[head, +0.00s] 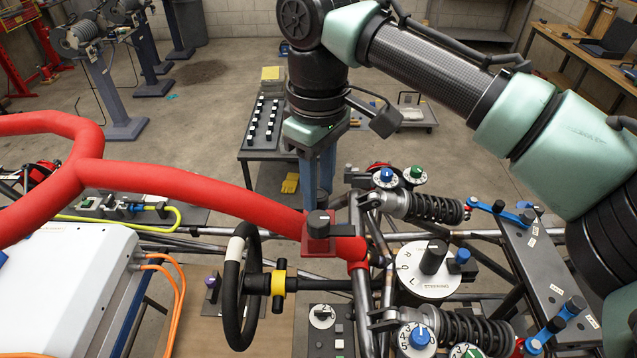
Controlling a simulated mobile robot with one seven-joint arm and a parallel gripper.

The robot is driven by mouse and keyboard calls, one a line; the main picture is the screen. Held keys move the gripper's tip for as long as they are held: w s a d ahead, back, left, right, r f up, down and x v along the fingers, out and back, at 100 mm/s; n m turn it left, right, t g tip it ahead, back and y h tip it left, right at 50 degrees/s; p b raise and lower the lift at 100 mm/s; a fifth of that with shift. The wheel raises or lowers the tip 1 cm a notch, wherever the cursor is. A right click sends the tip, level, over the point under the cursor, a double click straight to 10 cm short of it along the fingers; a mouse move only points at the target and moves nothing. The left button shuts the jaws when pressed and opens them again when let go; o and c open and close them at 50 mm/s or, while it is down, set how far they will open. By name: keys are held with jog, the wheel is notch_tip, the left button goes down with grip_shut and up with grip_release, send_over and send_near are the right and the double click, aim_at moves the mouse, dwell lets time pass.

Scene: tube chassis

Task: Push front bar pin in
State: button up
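A thick red bar (190,183) runs from the left to the frame near the middle of the head view. A red block (322,245) sits on it near its right end, with a black knob-like pin (318,222) standing up from it. I cannot tell how deep the pin sits. My gripper (319,185) points down just beyond and above the pin in the picture. Its blue-grey fingers look close together, but their tips are partly hidden behind the pin and bar. I cannot tell whether they touch anything.
A steering wheel (234,290) with a yellow-collared hub stands below the bar. A white dial (424,270), spring dampers (430,208) and frame tubes crowd the right. A white box (70,285) with orange cables is at left. A small dark table (262,128) stands behind.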

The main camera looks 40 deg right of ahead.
aim_at(319, 194)
grip_shut()
dwell(0.8)
jog(key=shift+s+f+b, duration=0.1)
jog(key=shift+f+b, duration=0.65)
jog(key=shift+f, duration=1.05)
jog(key=o, duration=0.9)
grip_release()
jog(key=shift+f, duration=0.1)
jog(key=shift+c, duration=0.2)
jog(key=shift+r, duration=0.2)
notch_tip(319, 194, up, 13)
jog(key=b, duration=0.2)
jog(key=shift+f, duration=0.15)
